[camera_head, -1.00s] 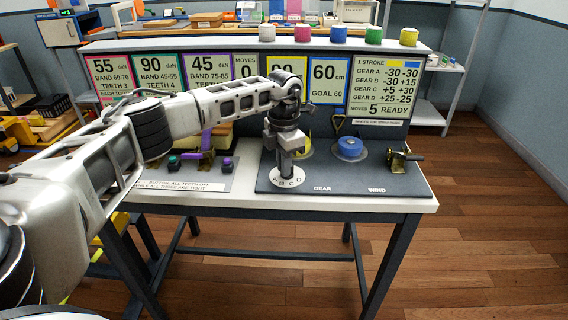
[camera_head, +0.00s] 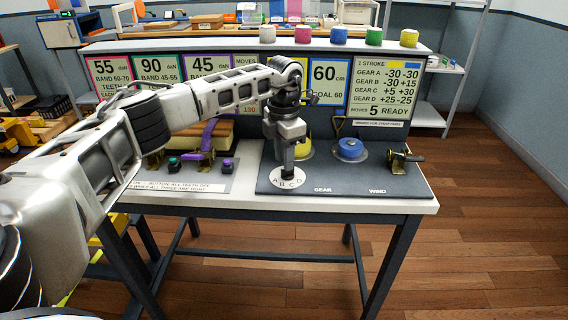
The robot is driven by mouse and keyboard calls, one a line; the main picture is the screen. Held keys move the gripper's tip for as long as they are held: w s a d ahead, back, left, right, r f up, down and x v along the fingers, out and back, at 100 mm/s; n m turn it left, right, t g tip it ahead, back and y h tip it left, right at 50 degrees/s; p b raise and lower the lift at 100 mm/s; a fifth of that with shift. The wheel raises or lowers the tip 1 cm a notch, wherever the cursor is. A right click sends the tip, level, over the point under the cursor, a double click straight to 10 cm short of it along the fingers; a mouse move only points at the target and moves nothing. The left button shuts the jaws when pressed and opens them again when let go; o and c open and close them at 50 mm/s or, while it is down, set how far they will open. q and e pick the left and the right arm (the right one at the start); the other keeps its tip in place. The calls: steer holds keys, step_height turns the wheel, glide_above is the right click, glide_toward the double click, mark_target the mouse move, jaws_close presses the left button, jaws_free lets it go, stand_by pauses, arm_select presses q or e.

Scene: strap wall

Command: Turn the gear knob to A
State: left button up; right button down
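The gear dial (camera_head: 287,179) is a white disc lettered A, B, C, D on the dark panel, above the word GEAR. My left gripper (camera_head: 287,166) points straight down over the middle of the disc. Its dark fingers appear as one narrow column reaching down to the disc. The gear knob is hidden by the fingers or merges with them, so its pointing direction does not show. I cannot tell whether the fingers are shut on the knob. My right gripper is not in view.
A blue spool (camera_head: 350,149) and a brass-coloured crank (camera_head: 399,161) stand to the right on the dark panel (camera_head: 330,181). A yellow spool (camera_head: 303,148) is partly behind my gripper. Green and purple buttons (camera_head: 228,165) are to the left. Sign boards (camera_head: 386,88) stand behind.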

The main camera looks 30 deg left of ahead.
arm_select(q)
step_height(320, 180, up, 13)
stand_by(0.3)
